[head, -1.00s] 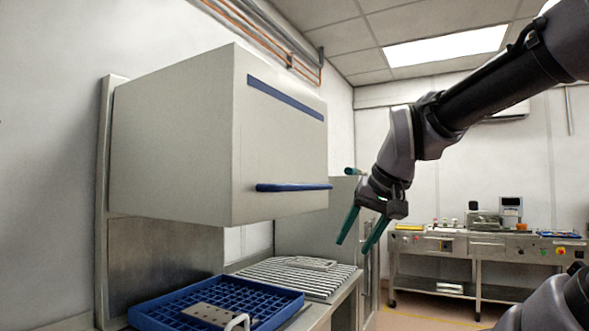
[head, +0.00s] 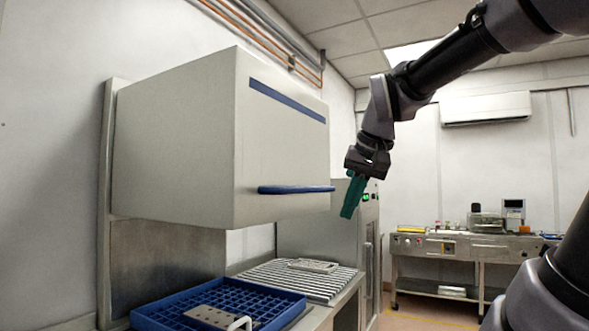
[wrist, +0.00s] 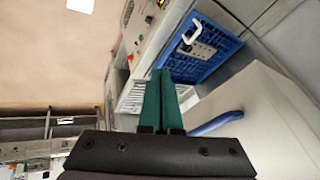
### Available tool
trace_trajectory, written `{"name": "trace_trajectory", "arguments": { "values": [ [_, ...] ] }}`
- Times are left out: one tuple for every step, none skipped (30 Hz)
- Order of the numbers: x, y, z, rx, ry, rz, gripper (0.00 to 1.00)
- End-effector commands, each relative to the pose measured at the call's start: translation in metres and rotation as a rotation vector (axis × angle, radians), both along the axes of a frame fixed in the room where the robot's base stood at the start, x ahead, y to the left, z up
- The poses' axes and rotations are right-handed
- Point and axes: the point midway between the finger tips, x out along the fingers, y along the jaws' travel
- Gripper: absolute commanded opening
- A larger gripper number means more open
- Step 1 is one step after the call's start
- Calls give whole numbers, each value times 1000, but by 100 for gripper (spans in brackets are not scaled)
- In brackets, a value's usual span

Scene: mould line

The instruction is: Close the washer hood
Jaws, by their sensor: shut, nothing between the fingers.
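The washer hood (head: 180,150) is a large pale box, raised high above the washer's bed in the head view. A blue bar handle (head: 296,190) runs along the lower edge of its front face. The hood (wrist: 265,115) and its handle (wrist: 215,123) also show in the wrist view, to the right of the fingers. My gripper (head: 350,208) has green fingers pointing down, just right of the handle's right end in the picture and apart from it. The fingers (wrist: 162,78) are together in the wrist view, with nothing between them.
Below the hood is a blue rack (head: 150,316) holding a grey plate with a white handle. A slatted bed (head: 300,279) with a flat metal part lies behind it. A steel cabinet (head: 368,240) stands beyond. A workbench (head: 465,250) is at the far right. The floor between is clear.

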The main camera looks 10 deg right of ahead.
Motion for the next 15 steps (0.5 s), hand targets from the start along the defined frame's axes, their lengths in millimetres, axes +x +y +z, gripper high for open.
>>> {"name": "trace_trajectory", "arguments": {
  "values": [
    [19,2,24,-8,37,1,0],
    [28,3,37,-14,61,-2,0],
    [41,4,54,-19,89,-8,0],
    [50,5,66,-23,112,-14,0],
    [59,6,77,-27,134,-21,0],
    [70,8,92,-30,162,-33,0],
    [80,9,103,-31,183,-44,0],
    [89,11,114,-32,202,-55,0],
    [100,12,126,-32,229,-73,0],
    [109,14,136,-31,247,-88,0],
    [118,16,145,-28,266,-103,0],
    [130,19,155,-23,290,-126,0],
    [138,21,163,-18,306,-143,0],
    [146,24,170,-11,323,-162,0],
    [156,28,178,-1,342,-185,0]
  ]
}}
